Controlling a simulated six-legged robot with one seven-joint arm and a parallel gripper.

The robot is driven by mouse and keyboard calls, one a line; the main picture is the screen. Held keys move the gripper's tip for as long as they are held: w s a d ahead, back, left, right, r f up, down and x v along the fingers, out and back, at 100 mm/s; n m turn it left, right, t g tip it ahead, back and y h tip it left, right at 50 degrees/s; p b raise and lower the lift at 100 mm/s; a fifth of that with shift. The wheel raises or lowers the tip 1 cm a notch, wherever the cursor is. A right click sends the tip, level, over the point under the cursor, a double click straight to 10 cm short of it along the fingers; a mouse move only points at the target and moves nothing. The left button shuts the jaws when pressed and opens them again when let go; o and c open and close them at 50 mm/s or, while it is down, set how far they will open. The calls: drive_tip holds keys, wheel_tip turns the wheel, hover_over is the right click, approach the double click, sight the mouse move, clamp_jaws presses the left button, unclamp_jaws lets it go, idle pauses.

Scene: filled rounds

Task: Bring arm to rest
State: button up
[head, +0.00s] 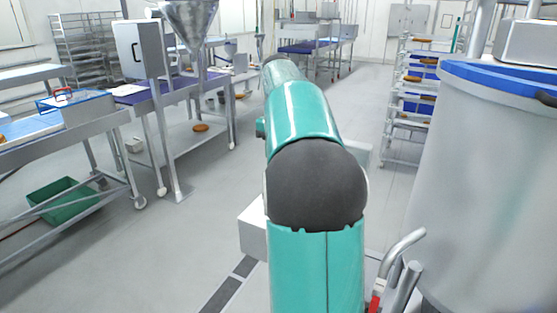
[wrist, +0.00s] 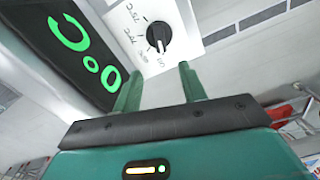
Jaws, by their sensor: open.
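My gripper (wrist: 160,88) shows in the wrist view with its two green fingers apart and nothing between them. Beyond the fingertips is a white control panel with a black dial knob (wrist: 159,36) and markings around it. A dark display (wrist: 72,50) with green glowing figures is left of the panel. I cannot tell whether the fingers touch the panel. In the head view my teal arm (head: 303,112) reaches forward from the bottom middle, and my gripper is hidden there.
A large grey drum with a blue rim (head: 470,70) stands close on the right. A rack (head: 400,115) with brown round items is behind it. Work tables (head: 65,130) and a green crate (head: 67,203) are on the left. Grey floor (head: 165,240) is open between.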

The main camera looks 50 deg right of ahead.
idle(0.4)
drive_tip(key=s+a+t+h, duration=0.1)
drive_tip(key=s+a+t, duration=0.25)
drive_tip(key=a, duration=1.75)
drive_tip(key=s+a+f+t, duration=0.1)
drive_tip(key=s+a+f, duration=0.3)
drive_tip(key=a, duration=0.3)
drive_tip(key=s+a+f+t+y, duration=0.1)
drive_tip(key=s+a+f, duration=0.4)
drive_tip(key=s+a, duration=0.2)
drive_tip(key=shift+s+a+f, duration=0.2)
drive_tip(key=shift+a, duration=0.3)
